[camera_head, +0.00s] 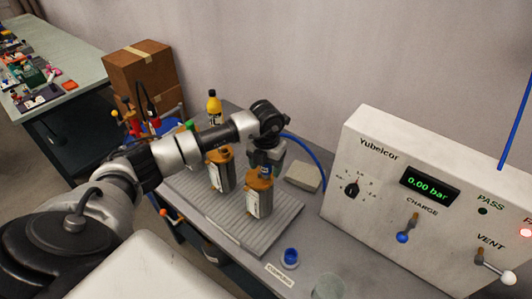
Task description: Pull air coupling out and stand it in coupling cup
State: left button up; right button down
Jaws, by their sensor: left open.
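My left gripper (264,167) is open and points down over the top of the nearer orange-and-grey pump (259,198). A little blue shows between the fingers at the pump's top. The air coupling itself is mostly hidden there, and I cannot tell whether the fingers touch it. A blue hose (309,151) runs from behind the gripper to the right. The small blue coupling cup (290,258) stands at the table's front, behind a white label (279,275); it looks empty. My right gripper is not in view.
Another similar pump (221,171) stands left on the ribbed grey mat (232,235). A grey block (303,177) lies to the right. The white test box (430,200) reads 0.00 bar. A clear jar (328,287) stands at the front. A yellow bottle (214,107) is behind my arm.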

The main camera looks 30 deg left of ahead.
pick_arm(q)
jog(key=shift+f, duration=0.25)
jog(key=shift+c, duration=0.2)
grip_shut()
jog(key=shift+w+r+p, duration=0.15)
jog(key=shift+r+p, duration=0.15)
jog(key=shift+r, duration=0.25)
dwell(0.4)
jog(key=shift+s+r, duration=0.2)
jog(key=shift+w+f, duration=0.1)
